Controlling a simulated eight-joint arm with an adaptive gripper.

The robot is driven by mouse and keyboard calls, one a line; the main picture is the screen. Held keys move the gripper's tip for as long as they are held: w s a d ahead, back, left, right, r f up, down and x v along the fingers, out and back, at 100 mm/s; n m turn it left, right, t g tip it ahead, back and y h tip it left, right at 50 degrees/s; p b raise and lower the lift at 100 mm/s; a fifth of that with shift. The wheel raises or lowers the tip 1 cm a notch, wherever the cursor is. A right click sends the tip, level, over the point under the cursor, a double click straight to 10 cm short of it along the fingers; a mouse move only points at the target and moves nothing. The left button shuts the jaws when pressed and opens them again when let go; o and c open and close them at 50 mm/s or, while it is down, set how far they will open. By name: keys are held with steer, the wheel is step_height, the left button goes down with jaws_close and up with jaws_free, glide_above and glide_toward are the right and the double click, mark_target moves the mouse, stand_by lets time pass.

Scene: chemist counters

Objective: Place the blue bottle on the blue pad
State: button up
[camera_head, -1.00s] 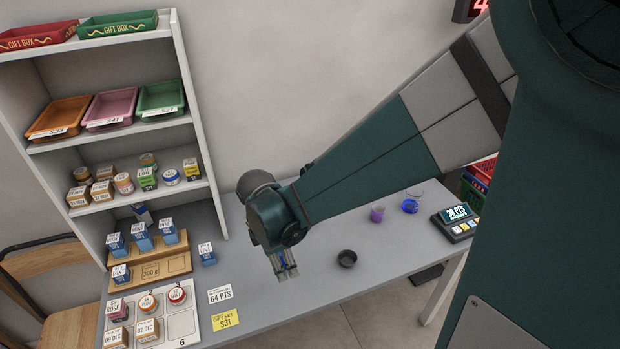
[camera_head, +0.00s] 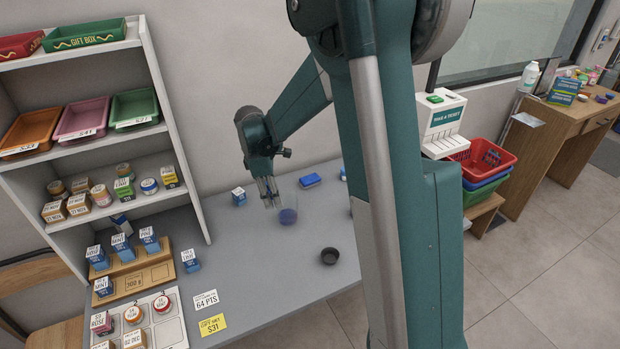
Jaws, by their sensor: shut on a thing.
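My gripper (camera_head: 270,197) hangs fingers-down over the back middle of the grey counter. Its fingers look close together and overlap the left side of a clear vessel with blue in its lower part (camera_head: 288,215), which I take for the blue bottle. I cannot make out the grip itself, nor whether the vessel touches the counter. A flat blue block (camera_head: 310,181) lies behind it to the right; it may be the blue pad, but I cannot tell. Part of the counter to the right is hidden by my arm.
A small blue-and-white box (camera_head: 239,197) stands left of my gripper. A shelf unit (camera_head: 178,165) with trays and jars borders the left. The counter's front middle is clear.

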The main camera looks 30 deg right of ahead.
steer(key=w+d+m+p, duration=0.1)
steer(key=w+d+m, duration=0.1)
steer(key=w+d, duration=1)
steer(key=m+p, duration=0.2)
steer(key=m, duration=0.1)
glide_above(313, 178)
steer(key=shift+w+a+f+g, duration=0.1)
steer(key=shift+a+f+g, duration=0.1)
steer(key=shift+f+g, duration=0.15)
steer(key=shift+f, duration=0.1)
steer(key=shift+f+b, duration=0.45)
steer(key=shift+f, duration=2.65)
steer(key=shift+f, duration=0.1)
steer(key=shift+f, duration=1.75)
steer(key=shift+f, duration=0.15)
